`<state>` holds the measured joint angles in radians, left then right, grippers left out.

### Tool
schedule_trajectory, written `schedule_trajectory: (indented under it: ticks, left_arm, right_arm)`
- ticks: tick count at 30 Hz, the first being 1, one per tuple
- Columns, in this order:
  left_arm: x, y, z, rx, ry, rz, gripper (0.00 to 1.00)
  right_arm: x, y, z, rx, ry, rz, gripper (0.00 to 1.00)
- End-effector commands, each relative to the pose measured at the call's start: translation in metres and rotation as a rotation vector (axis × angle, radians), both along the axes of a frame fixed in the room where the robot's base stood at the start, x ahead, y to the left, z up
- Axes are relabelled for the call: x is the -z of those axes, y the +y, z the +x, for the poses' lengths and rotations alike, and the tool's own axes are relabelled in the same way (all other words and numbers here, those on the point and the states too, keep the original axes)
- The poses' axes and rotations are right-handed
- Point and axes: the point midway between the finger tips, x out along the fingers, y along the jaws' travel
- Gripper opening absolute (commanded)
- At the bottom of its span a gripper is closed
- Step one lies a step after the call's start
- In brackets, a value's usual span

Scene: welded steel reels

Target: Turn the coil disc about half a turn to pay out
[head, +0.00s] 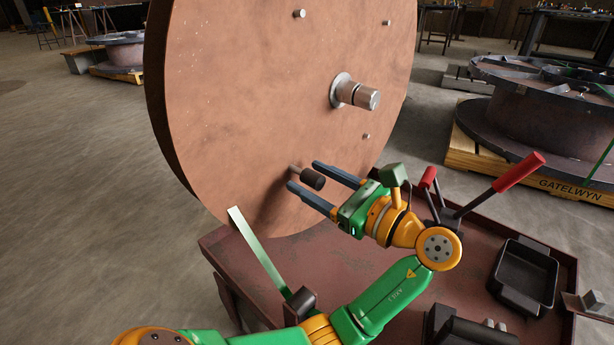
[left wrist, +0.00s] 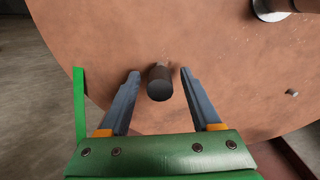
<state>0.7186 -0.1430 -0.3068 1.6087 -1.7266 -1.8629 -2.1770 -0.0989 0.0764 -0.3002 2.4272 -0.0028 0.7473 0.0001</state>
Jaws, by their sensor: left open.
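The coil disc (head: 260,95) is a large upright copper-brown disc that fills the middle of the head view. A metal hub shaft (head: 357,93) sticks out near its centre. A dark handle knob (head: 313,179) on a short stem stands out from the disc's lower part. My left gripper (head: 303,174) is open, its two blue-grey fingers pointing at the disc on either side of the knob. In the left wrist view the knob (left wrist: 160,84) sits between the open fingers, with gaps on both sides. My right gripper is not in view.
A dark red bench (head: 450,300) lies below the disc. It holds a black tray (head: 524,277) and a red-handled lever (head: 505,180). A green strip (head: 258,252) stands by the disc's lower left edge. A large steel reel (head: 550,95) rests on a pallet at right.

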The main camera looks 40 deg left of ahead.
Motion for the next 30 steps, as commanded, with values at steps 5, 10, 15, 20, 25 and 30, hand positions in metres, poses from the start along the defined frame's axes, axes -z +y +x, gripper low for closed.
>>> schedule_trajectory:
  ticks: [5,10,15,20,25,30]
  left_arm:
    - [-0.0001,0.0002,0.0002,0.000,0.000,0.000,0.45]
    - [0.0000,0.0003,0.0002,0.000,0.000,0.000,0.00]
    - [0.0001,0.0003,0.0002,0.000,0.000,0.000,0.00]
    - [0.0002,0.0003,0.0002,0.000,0.000,0.000,0.00]
    - [0.0003,0.0003,0.0002,0.000,0.000,0.000,0.00]
    - [0.0004,0.0004,0.0002,0.000,0.000,0.000,0.00]
  right_arm:
    - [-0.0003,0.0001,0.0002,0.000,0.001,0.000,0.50]
    - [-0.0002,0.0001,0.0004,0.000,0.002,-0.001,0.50]
    - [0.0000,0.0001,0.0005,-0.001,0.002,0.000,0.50]
    - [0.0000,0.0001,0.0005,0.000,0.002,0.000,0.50]
    - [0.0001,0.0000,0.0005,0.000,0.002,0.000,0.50]
    - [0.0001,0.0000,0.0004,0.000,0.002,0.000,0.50]
